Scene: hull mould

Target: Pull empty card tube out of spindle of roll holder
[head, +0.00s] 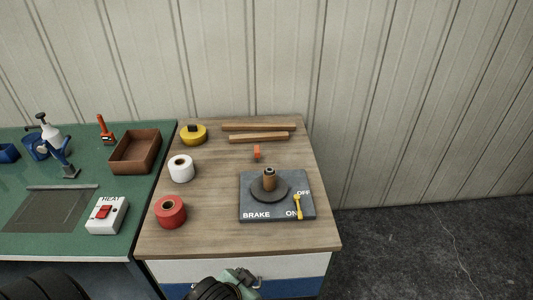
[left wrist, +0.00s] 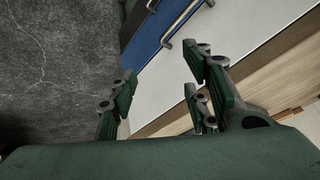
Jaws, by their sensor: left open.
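The roll holder (head: 250,205) is a dark grey plate on the wooden bench top, marked BRAKE, OFF and ON. A round dark disc (head: 262,190) sits on it. The brown card tube (head: 269,182) stands upright at the disc's centre, with no roll around it; the spindle inside is mostly hidden. A yellow brake lever (head: 298,207) runs down beside the OFF and ON labels. My left gripper (head: 242,279) is low at the bench's front, apart from the tube. In the left wrist view its fingers (left wrist: 163,88) are spread and empty. My right gripper is not in view.
A white roll (head: 181,169), a red roll (head: 171,212) and a yellow tape (head: 193,134) stand left of the holder. Wooden strips (head: 258,137) and a small orange item (head: 256,152) lie behind it.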

